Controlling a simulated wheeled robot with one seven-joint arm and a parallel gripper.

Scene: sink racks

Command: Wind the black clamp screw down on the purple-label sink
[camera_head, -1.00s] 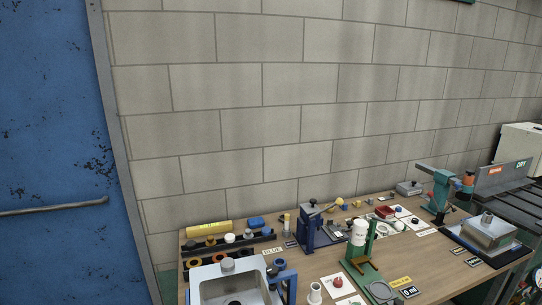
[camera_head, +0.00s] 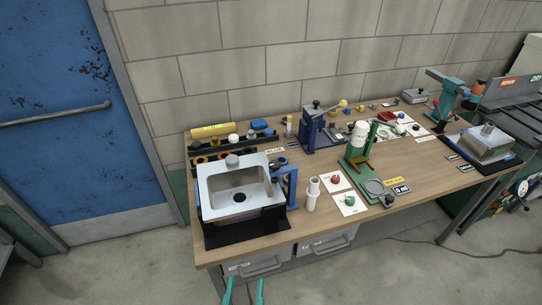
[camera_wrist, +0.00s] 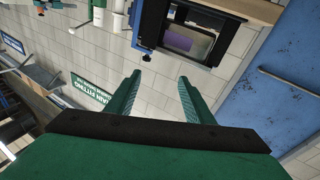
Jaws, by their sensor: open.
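The near-left sink (camera_head: 205,178) is a steel basin in a black stand on the bench, with a purplish patch on its front. In the wrist view, a purple panel (camera_wrist: 188,40) shows inside a dark frame near the top. A blue clamp bracket (camera_head: 291,190) stands at the sink's right side. A small dark knob (camera_head: 280,162) sits at its top; I cannot tell for sure that it is the clamp screw. My gripper (camera_head: 244,284) has teal fingers, open and empty, low in front of the bench. In the wrist view the fingers (camera_wrist: 159,78) are apart, clear of the sink.
A second sink (camera_head: 487,143) sits on a black base at the bench's right. A green stand (camera_head: 357,165) with a white cylinder, a blue press (camera_head: 313,130) and white bottles (camera_head: 311,194) stand mid-bench. Grey drawers (camera_head: 262,265) hang under the front edge. A blue door (camera_head: 70,90) is at left.

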